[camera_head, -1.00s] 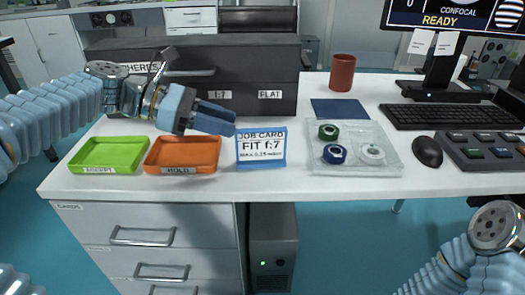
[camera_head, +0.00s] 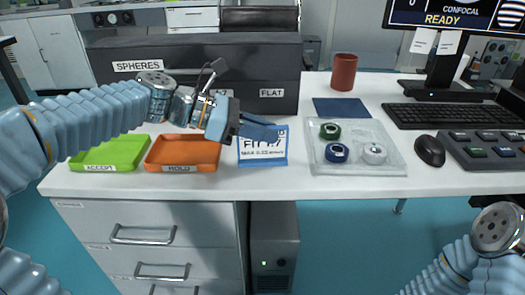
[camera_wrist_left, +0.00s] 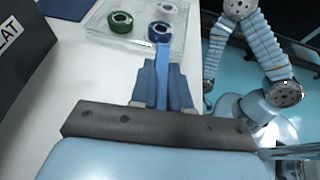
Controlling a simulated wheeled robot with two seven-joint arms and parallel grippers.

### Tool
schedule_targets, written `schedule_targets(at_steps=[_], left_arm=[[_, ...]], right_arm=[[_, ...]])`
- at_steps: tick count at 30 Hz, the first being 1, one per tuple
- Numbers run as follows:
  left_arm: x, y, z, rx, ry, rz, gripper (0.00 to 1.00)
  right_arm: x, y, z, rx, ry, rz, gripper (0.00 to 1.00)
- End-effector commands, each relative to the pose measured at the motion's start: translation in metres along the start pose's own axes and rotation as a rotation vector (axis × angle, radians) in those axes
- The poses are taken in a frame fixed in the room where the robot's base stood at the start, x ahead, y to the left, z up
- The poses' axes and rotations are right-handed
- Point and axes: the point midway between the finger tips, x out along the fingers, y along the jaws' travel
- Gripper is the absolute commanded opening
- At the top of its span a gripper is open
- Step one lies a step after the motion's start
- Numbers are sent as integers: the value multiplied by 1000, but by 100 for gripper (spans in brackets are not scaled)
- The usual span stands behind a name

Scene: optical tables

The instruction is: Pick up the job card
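The job card (camera_head: 262,157) is a small white sign with a blue border and black print, standing near the front edge of the white table. My left gripper (camera_head: 262,130) is at its top edge from the left, and its blue fingers hide the heading. In the left wrist view the card's blue edge (camera_wrist_left: 162,60) runs between the two fingers (camera_wrist_left: 164,85), close to both. I cannot tell whether they press on it. The card's foot still appears on the table. My right gripper is not in view; part of my right arm shows at the lower right.
Left of the card are an orange tray (camera_head: 160,165) and a green tray (camera_head: 85,165). Right of it is a clear tray (camera_head: 388,162) with three ringed parts. A dark cabinet (camera_head: 125,95) stands behind. A red cup (camera_head: 344,72), mouse (camera_head: 429,151) and keyboard (camera_head: 455,115) are farther right.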

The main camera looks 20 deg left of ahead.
Motion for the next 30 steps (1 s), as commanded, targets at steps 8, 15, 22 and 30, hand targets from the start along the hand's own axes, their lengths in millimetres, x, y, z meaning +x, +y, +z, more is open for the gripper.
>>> schedule_targets(at_steps=[8, 15, 22, 30], left_arm=[[0, 0, 0, 0, 0, 0, 0], [0, 0, 0, 0, 0, 0, 0], [-5, 0, 12, 3, -1, 1, 0], [-29, 0, 69, 6, -1, 2, 0]], right_arm=[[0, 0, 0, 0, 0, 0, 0], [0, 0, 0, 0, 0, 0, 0], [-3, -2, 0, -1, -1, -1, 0], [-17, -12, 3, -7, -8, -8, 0]])
